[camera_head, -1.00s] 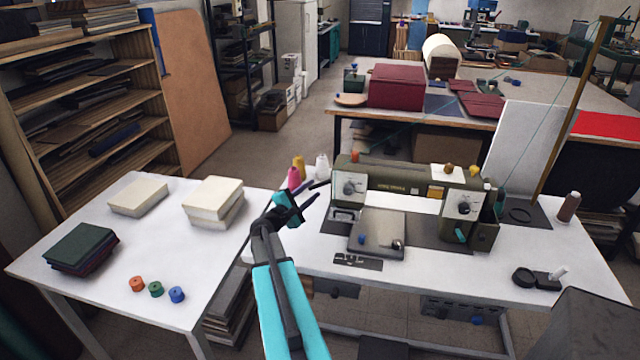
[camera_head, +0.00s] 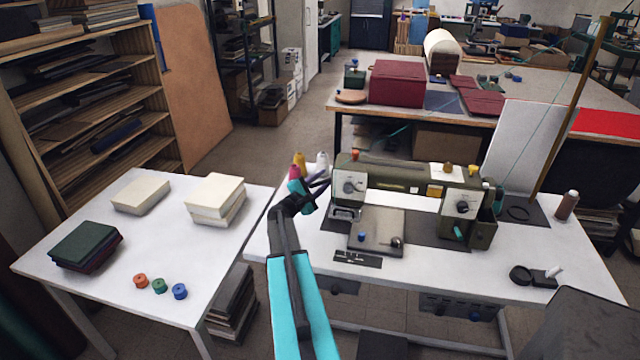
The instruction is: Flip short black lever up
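The olive-green sewing machine (camera_head: 400,184) stands on a white table. My gripper (camera_head: 319,188) is just left of the machine's left end, in front of the thread spools. Its fingers point right toward that end. The fingers are small and dark here, and I cannot tell how far apart they are or whether they touch anything. I cannot make out the short black lever; the gripper overlaps the area left of the machine where a short dark rod showed before. A teal lever (camera_head: 459,232) is on the machine's right front.
Pink (camera_head: 295,172), yellow (camera_head: 299,162) and white (camera_head: 322,164) spools stand behind my gripper. A grey plate (camera_head: 376,232) lies before the machine. The left table (camera_head: 195,270) holds books and small coloured spools. The white table's front left is clear.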

